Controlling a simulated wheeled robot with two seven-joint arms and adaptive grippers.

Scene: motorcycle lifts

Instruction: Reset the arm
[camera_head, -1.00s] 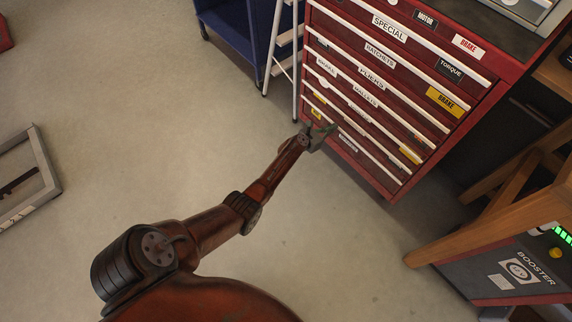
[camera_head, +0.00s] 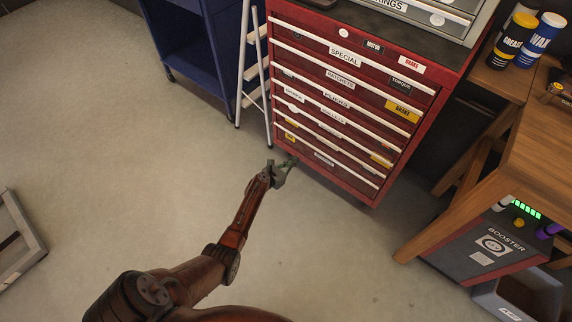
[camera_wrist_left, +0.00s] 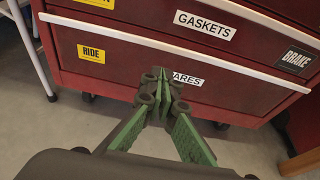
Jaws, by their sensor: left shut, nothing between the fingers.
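My left arm reaches from the bottom of the head view toward the red tool cabinet (camera_head: 345,95). My left gripper (camera_head: 287,168) is at the arm's end, in front of the cabinet's lower drawers. In the left wrist view its green-padded fingers (camera_wrist_left: 158,92) come together at the tips, with nothing between them. The tips overlap a drawer label in that view, and I cannot tell whether they touch the drawer front. The cabinet's drawers (camera_wrist_left: 215,75) look shut. My right gripper is not in view.
A blue cart (camera_head: 190,45) and a white stepladder (camera_head: 245,75) stand left of the cabinet. A wooden bench (camera_head: 480,190) is on the right, with a booster unit (camera_head: 480,250) below it. A grey frame (camera_head: 18,240) lies at the far left. The middle floor is clear.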

